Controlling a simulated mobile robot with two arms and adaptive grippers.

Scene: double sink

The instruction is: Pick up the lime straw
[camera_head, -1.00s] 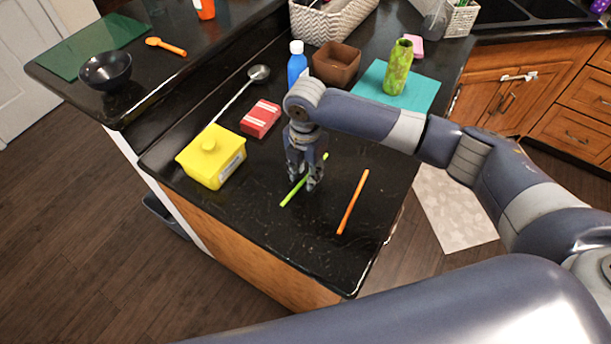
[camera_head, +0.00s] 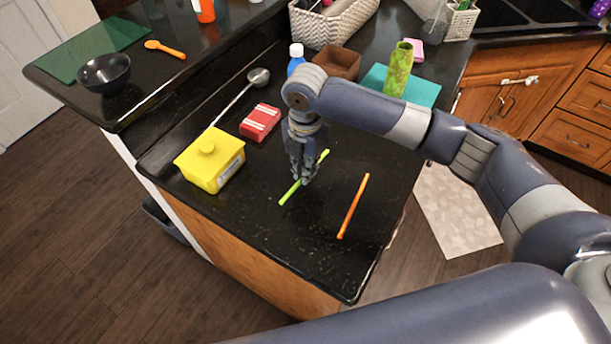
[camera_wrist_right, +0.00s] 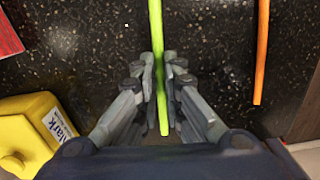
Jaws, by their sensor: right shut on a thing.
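The lime straw (camera_head: 290,193) is a thin bright green tube at the black counter's near part. My right gripper (camera_head: 306,180) is over its middle, fingers pointing down and shut on it. In the right wrist view the lime straw (camera_wrist_right: 156,40) runs between the two fingers of the right gripper (camera_wrist_right: 161,88), which press on it from both sides. I cannot tell whether the straw still touches the counter. My left gripper is not in view.
An orange straw (camera_head: 353,206) lies to the right of the lime straw. A yellow tub (camera_head: 212,162) and a red box (camera_head: 260,122) are to the left. A blue bottle (camera_head: 296,62), brown bowl (camera_head: 337,62) and green vase (camera_head: 399,70) stand behind. The counter (camera_head: 300,250) in front is clear.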

